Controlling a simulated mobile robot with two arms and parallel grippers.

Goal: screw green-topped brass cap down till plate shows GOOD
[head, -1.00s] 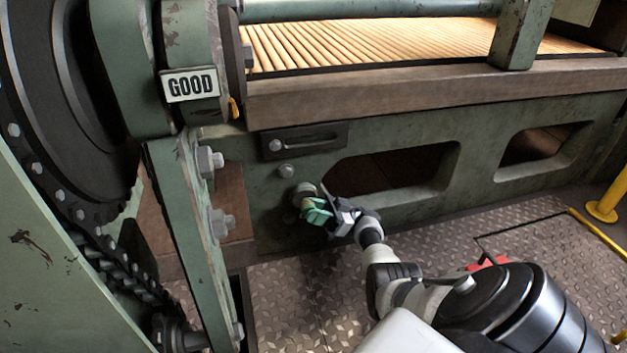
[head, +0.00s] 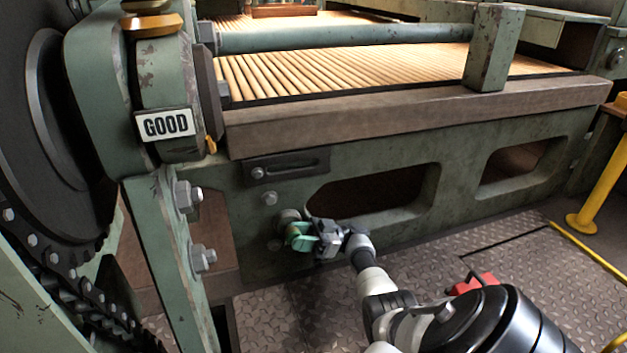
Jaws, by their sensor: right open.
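The white plate (head: 166,125) on the green machine post at the upper left reads GOOD. The green-topped cap (head: 299,235) sits against the machine's side frame, low and left of the long oval opening. Its brass part is hard to make out at this size. My right gripper (head: 312,240) is at the cap from the right, its jaws open; whether they touch the cap I cannot tell. My left gripper is not in view.
A slotted dark bracket (head: 287,167) and a bolt lie just above the cap. Large bolts (head: 201,258) and a chain (head: 95,290) are at the left. A red object (head: 474,283) lies on the patterned metal floor (head: 270,320), and a yellow post (head: 600,180) stands at the right.

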